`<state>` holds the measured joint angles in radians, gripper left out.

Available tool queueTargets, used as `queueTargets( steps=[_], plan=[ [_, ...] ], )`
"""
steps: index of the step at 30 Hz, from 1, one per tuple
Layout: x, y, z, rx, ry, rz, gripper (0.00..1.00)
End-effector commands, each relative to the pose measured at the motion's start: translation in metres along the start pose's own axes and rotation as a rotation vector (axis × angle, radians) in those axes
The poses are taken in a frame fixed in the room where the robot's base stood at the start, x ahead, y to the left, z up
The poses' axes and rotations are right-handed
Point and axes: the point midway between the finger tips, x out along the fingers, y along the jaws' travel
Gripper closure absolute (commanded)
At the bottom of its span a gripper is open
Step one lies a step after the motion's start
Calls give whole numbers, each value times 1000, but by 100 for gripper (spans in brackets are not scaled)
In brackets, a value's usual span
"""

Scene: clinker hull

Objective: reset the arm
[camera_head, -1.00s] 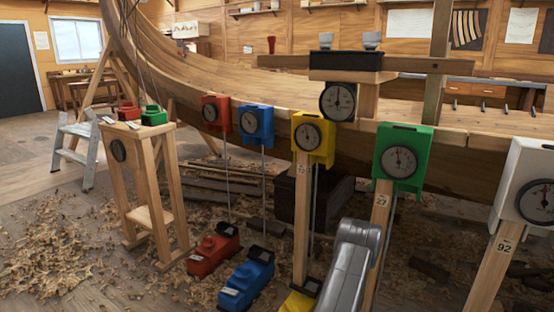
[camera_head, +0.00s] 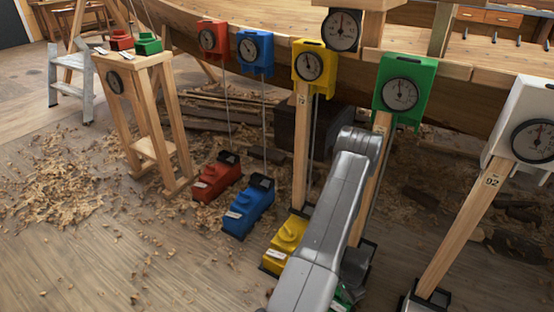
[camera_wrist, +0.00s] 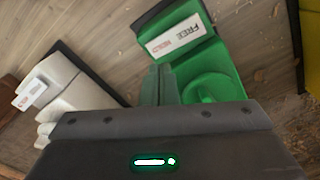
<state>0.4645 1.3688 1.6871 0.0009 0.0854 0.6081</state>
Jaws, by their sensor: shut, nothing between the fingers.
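My gripper (camera_wrist: 158,84) is shut and empty in the wrist view, its dark fingers together in front of a green block. The green block (camera_wrist: 222,62) has a white label reading FREE and a second red-marked word, and a raised round part beside the fingers. I cannot tell whether the fingers touch it. In the head view my grey arm reaches down at the middle, and its links hide most of the green block (camera_head: 342,298) at the floor. A green gauge (camera_head: 416,70) sits on a wooden post above it.
Red (camera_head: 217,176), blue (camera_head: 249,205) and yellow (camera_head: 288,243) blocks stand on the floor left of my arm. A white block (camera_wrist: 72,92) lies left in the wrist view. Posts and gauges line the hull (camera_head: 450,100). The shaving-strewn floor at front left is open.

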Motion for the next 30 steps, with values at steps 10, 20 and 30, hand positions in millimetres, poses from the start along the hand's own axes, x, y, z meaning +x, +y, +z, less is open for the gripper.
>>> queueTargets(
  steps=[10, 20, 30],
  plan=[
    [-4, 0, 0, 0, 0, 0, 100],
    [22, 0, 0, 0, -2, 1, 100],
    [67, 0, 0, 0, 0, 0, 100]
  ],
)
